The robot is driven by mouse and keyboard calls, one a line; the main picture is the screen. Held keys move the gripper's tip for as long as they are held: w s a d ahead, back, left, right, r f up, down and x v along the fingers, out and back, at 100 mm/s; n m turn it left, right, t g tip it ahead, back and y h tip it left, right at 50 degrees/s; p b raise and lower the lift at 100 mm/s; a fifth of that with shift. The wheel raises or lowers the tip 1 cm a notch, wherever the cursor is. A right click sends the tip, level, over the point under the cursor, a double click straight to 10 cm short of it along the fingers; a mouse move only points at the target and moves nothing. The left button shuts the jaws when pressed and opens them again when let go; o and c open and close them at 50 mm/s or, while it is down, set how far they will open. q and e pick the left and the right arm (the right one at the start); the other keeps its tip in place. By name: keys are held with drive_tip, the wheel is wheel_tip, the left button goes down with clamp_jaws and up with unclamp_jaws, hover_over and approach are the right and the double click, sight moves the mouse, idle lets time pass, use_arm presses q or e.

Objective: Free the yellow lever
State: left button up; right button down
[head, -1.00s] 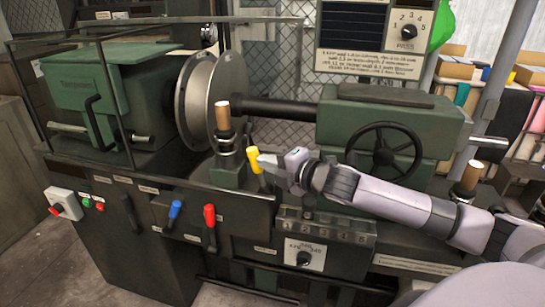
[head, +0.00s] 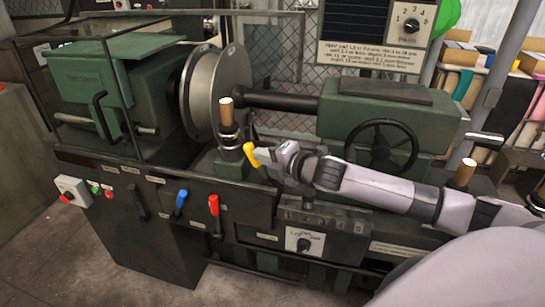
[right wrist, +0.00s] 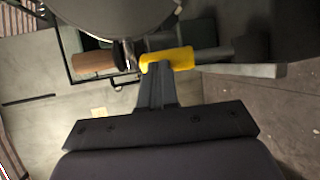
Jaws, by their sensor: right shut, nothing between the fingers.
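The yellow lever (head: 250,152) stands on the front of the green lathe, just right of a post with a wooden handle (head: 227,112). My right gripper (head: 262,156) is shut, with its tip at the lever's right side, touching or very close to it. In the right wrist view the yellow lever (right wrist: 168,59) lies right at the tips of my shut right gripper (right wrist: 158,68), not between the fingers. The wooden handle (right wrist: 93,63) shows to its left there. The lever's lower part is hard to make out. My left gripper is not in view.
A blue lever (head: 181,199) and a red lever (head: 213,205) stick out of the front panel to the left. The handwheel (head: 381,147) stands behind my right arm. The metal spinning disc (head: 207,92) is behind the wooden-handled post. Open floor lies in front.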

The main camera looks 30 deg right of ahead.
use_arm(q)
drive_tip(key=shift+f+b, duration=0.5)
use_arm(e)
drive_tip(key=v, duration=0.7)
drive_tip(key=shift+s, duration=0.1)
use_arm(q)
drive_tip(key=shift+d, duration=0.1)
use_arm(e)
drive_tip(key=shift+d, duration=0.1)
